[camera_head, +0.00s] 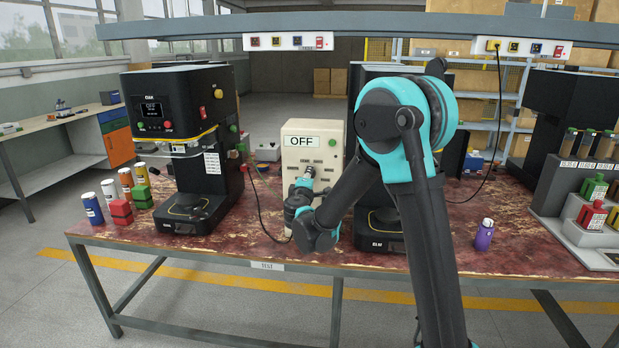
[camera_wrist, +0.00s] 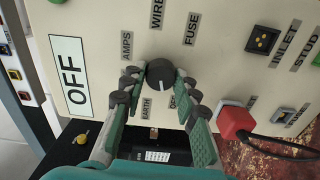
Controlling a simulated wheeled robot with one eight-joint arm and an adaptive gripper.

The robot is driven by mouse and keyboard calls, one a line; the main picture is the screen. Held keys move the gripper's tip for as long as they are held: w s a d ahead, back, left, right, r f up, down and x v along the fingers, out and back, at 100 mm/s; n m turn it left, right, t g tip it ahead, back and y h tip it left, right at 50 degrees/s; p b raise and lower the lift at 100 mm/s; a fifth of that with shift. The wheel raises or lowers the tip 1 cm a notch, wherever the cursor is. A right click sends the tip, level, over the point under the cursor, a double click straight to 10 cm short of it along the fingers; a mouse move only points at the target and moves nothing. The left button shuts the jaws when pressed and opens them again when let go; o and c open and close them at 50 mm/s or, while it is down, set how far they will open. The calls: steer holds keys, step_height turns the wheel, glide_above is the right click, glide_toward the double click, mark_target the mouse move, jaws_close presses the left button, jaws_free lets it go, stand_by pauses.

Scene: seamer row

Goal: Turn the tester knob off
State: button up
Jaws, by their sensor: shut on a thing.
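The tester is a cream box (camera_head: 313,138) standing on the worktable, with an OFF sign (camera_head: 302,141) on its upper front. In the wrist view the cream panel (camera_wrist: 115,25) fills most of the picture, with the OFF sign (camera_wrist: 70,76) at left. The round dark grey knob (camera_wrist: 160,74) sits among the labels AMPS, WIRE, FUSE and EARTH; one label is partly hidden. My gripper (camera_wrist: 160,84) has its fingers on both sides of the knob and is shut on it. In the head view my gripper (camera_head: 306,178) is in front of the box and hides its lower front.
A black seamer (camera_head: 180,150) stands left of the tester, and another, partly hidden by my arm, stands to the right. A red plug (camera_wrist: 236,122) with a black cable is beside the knob. A purple bottle (camera_head: 484,234) stands on the table (camera_head: 270,243) at right.

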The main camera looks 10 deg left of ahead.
steer(key=shift+n, duration=1.9)
steer(key=shift+f, duration=0.1)
steer(key=o, duration=1.2)
steer(key=shift+c, duration=0.2)
steer(key=s, duration=1.2)
steer(key=shift+a, duration=0.2)
